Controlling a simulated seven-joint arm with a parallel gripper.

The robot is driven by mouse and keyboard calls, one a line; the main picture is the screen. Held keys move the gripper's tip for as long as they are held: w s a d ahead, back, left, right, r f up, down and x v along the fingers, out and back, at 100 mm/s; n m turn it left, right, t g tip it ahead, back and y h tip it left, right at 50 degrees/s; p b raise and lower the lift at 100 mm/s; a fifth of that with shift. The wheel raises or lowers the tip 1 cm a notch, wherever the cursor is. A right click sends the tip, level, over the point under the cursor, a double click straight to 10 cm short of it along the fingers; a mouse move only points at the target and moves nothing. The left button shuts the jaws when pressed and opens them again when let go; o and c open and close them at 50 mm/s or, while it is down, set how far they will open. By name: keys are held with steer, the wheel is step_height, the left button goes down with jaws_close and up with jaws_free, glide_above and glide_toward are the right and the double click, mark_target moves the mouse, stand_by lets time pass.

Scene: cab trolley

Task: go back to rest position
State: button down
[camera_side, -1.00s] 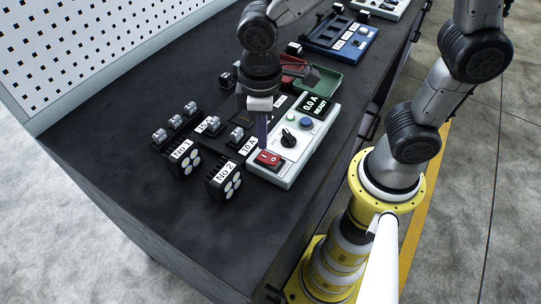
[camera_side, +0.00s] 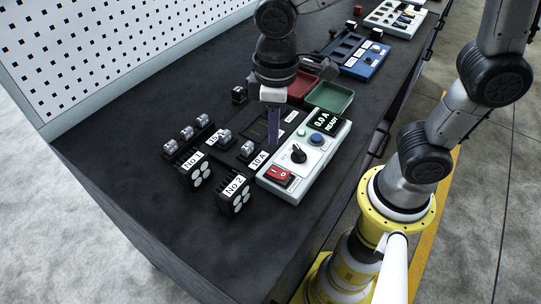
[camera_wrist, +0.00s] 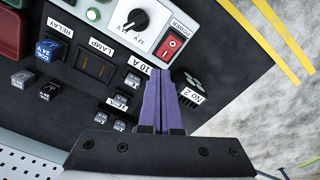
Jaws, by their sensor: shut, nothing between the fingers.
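My gripper (camera_side: 274,128) is shut and empty, its purple fingers pressed together. In the side view it hangs above the black trolley top, behind the white control box (camera_side: 310,155). In the wrist view the closed fingertips (camera_wrist: 160,75) point toward the 10 A label (camera_wrist: 139,66) and the lower edge of the box, with the red power switch (camera_wrist: 173,43) just beyond. The box display reads 0.0 A READY, and its black knob (camera_side: 298,154) and red switch (camera_side: 278,174) are in plain view. Whether the fingertips touch anything cannot be told, but they appear raised.
Red (camera_side: 303,84) and green (camera_side: 330,97) trays and a blue module (camera_side: 358,55) sit farther back. A white pegboard (camera_side: 90,50) borders the left. The front-left trolley top is clear.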

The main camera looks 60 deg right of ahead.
steer(key=s+d+r+m+t, duration=0.5)
steer(key=s+d, duration=0.3)
steer(key=d, duration=0.4)
steer(key=shift+s+r+m, duration=0.4)
steer(key=shift+r, duration=0.1)
